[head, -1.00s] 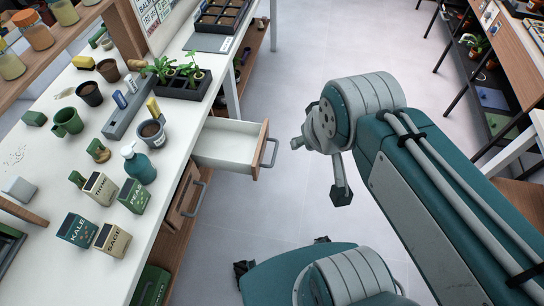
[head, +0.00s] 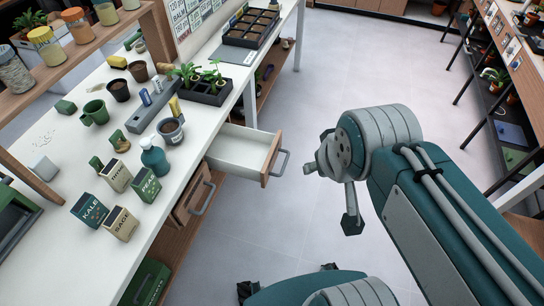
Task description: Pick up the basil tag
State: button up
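I cannot make out a basil tag in this view; any small writing on the bench is too small to read. My gripper (head: 331,194) hangs over the grey floor, to the right of the bench and its pulled-out drawer. Its fingers look spread apart, with nothing between them. It touches nothing.
The white bench (head: 150,228) holds seed boxes, including the kale box (head: 89,210), a teal bottle (head: 154,158), pots and a seedling tray (head: 206,92). The open drawer (head: 240,150) juts out and looks empty. Dark shelves (head: 497,140) stand right. The floor between is clear.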

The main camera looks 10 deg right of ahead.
aim_at(175, 104)
jog(key=i+u, duration=0.35)
jog(key=i, duration=1)
